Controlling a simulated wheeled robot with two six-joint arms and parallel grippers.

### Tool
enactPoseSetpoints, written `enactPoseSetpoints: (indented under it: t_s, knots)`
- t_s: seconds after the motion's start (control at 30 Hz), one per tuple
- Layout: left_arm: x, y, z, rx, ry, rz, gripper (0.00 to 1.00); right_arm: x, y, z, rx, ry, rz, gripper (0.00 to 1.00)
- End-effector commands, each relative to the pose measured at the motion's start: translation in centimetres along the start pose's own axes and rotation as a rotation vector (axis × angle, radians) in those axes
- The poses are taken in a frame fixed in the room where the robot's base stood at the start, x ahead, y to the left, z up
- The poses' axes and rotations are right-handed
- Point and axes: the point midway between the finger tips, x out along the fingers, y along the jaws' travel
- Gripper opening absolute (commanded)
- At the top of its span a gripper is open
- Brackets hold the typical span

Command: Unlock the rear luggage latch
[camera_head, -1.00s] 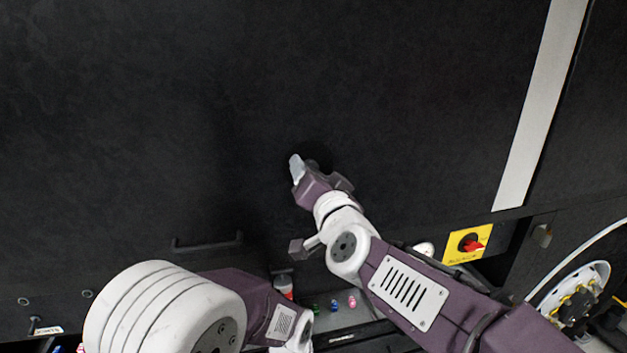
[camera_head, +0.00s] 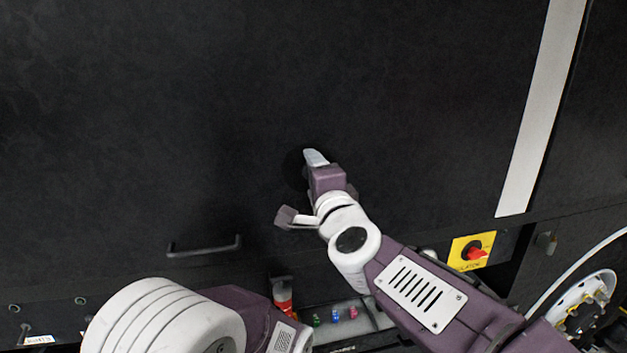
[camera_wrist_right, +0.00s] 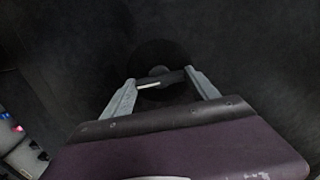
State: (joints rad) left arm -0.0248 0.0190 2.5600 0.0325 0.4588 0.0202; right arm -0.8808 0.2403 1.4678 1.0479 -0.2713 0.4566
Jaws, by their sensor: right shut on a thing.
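The luggage latch is a dark round plate (camera_head: 293,168) on the black panel, mostly behind my right gripper in the head view. In the right wrist view its dark crossbar handle (camera_wrist_right: 172,78), with a thin pale edge, lies across a round recess. My right gripper (camera_head: 314,157) is at the latch. In the wrist view the gripper (camera_wrist_right: 160,77) has one pale finger at each end of the handle, and it is shut on it. The latch's locked or unlocked state cannot be told.
A black bar handle (camera_head: 205,246) sticks out of the panel at lower left. A red rotary switch on a yellow plate (camera_head: 471,252) is at the right. The upper panel is clear.

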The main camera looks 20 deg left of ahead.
Motion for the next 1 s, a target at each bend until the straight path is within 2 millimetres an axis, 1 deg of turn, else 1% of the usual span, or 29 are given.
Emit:
enactPoseSetpoints:
  t_s: [0.3, 0.77, 0.8, 0.87, 0.9, 1.0]
  knots:
    - [0.28, -0.01, 0.03, 0.0, 0.0, 0.0, 0.36, 0.02, 0.12, 0.0, 0.088, 0.0, 0.002, 0.28]
    - [0.3, -0.01, 0.03, 0.0, 0.0, 0.0, 0.36, 0.03, 0.14, 0.01, 0.101, 0.0, 0.003, 0.28]
    - [0.3, -0.01, 0.03, 0.0, 0.0, 0.0, 0.36, 0.03, 0.14, 0.01, 0.101, 0.0, 0.003, 0.71]
    - [0.3, -0.01, 0.03, 0.0, 0.0, 0.0, 0.36, 0.03, 0.14, 0.01, 0.1, 0.0, 0.003, 0.88]
    - [0.3, -0.01, 0.03, 0.0, 0.0, 0.0, 0.36, 0.02, 0.14, 0.01, 0.1, 0.0, 0.002, 0.9]
    - [0.29, -0.01, 0.03, 0.0, 0.0, 0.0, 0.36, 0.02, 0.1, 0.0, 0.099, 0.0, 0.002, 0.9]
